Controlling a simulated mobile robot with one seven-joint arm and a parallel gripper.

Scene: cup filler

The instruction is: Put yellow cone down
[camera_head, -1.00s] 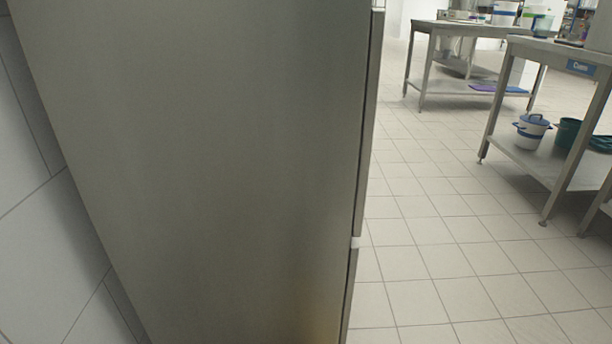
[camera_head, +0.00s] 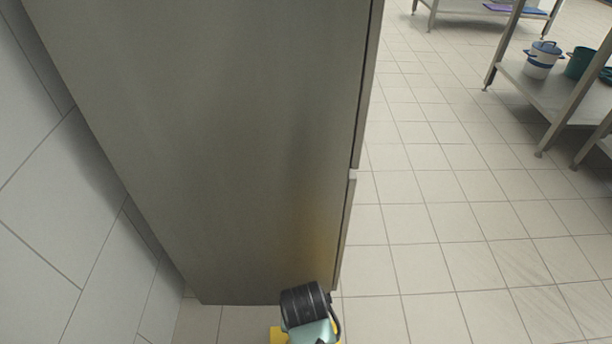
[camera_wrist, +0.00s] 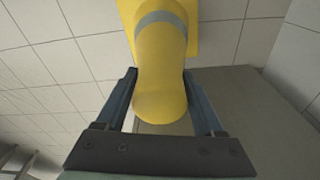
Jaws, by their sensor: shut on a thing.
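The yellow cone (camera_wrist: 162,88) has a grey band and a square yellow base, which is at the top of the wrist view. Its rounded tip points towards my wrist. My gripper (camera_wrist: 159,75) is shut on the cone, one finger on each side. In the head view only a bit of yellow (camera_head: 277,336) shows at the bottom edge, beside my arm, which hides the rest. I cannot tell whether the base touches the floor.
A tall grey metal cabinet (camera_head: 200,150) stands close in front. A tiled wall (camera_head: 60,200) is on the left. The tiled floor (camera_head: 450,220) to the right is clear up to a metal table (camera_head: 560,100) holding a white pot (camera_head: 542,62) and a green container.

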